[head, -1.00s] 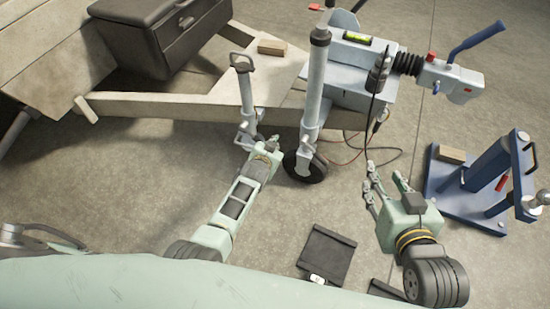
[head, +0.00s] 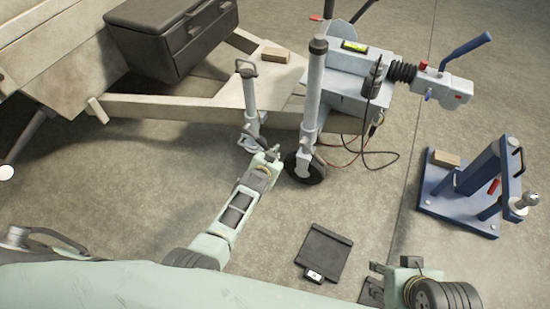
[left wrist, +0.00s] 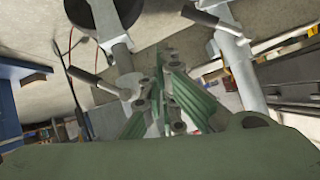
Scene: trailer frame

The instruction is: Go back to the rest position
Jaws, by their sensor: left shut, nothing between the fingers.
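My left arm reaches up from the bottom of the head view, and its gripper (head: 272,153) is near the foot of the jockey-wheel post. In the left wrist view the same gripper (left wrist: 162,80) has its green fingers together with nothing between them. Grey metal posts with handles stand beyond it there. My right gripper (head: 378,268) is low at the right of the head view, beside the flat dark pad. Its fingers are mostly hidden, so I cannot tell their state.
The jockey wheel (head: 304,168) and grey post (head: 313,90) stand close to my left gripper. The trailer frame (head: 190,107) with a dark box (head: 185,40) is behind. A blue stand (head: 465,190) is at the right. A flat dark pad (head: 324,250) lies on open floor.

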